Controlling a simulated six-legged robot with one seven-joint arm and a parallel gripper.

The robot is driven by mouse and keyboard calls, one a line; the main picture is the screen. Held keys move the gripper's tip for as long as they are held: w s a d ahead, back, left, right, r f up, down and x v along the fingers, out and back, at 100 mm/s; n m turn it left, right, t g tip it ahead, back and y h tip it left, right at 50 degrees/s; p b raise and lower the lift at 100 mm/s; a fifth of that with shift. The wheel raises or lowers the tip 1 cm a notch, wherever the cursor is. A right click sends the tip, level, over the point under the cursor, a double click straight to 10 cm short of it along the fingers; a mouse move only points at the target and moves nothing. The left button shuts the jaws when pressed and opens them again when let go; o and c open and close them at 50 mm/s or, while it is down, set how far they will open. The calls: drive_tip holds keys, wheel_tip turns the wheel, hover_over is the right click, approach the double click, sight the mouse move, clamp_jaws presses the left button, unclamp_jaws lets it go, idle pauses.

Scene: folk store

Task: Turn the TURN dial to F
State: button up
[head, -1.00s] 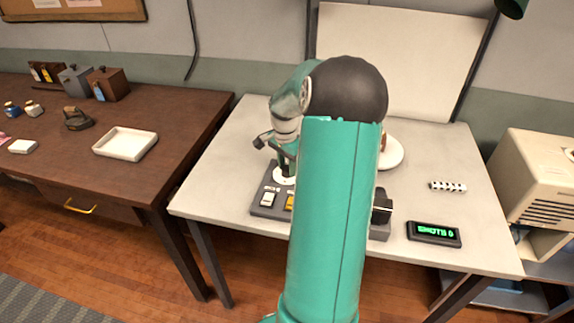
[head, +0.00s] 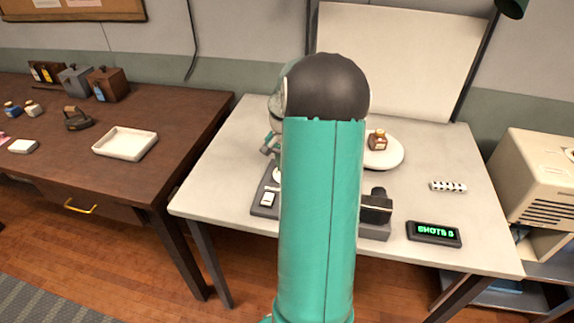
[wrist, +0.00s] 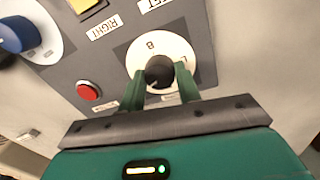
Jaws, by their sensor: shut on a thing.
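In the wrist view, a white dial disc (wrist: 133,58) with the letters B and L carries a black knob (wrist: 160,66). My gripper (wrist: 161,78) is shut on this knob, with one green finger on each side. The disc's lower part and other letters are hidden by the fingers, and I cannot read where the knob points. In the head view, my arm hides the gripper and most of the grey control panel (head: 258,211).

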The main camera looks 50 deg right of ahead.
drive_tip(key=n, duration=0.6)
drive_tip(key=shift+n, duration=0.3)
drive_tip(key=n, duration=0.6)
drive_tip(key=shift+n+t, duration=0.3)
drive_tip(key=shift+n, duration=0.1)
drive_tip(key=o, duration=1)
drive_tip(key=r, duration=1.4)
drive_tip(key=shift+a, duration=0.35)
drive_tip(key=shift+f, duration=0.1)
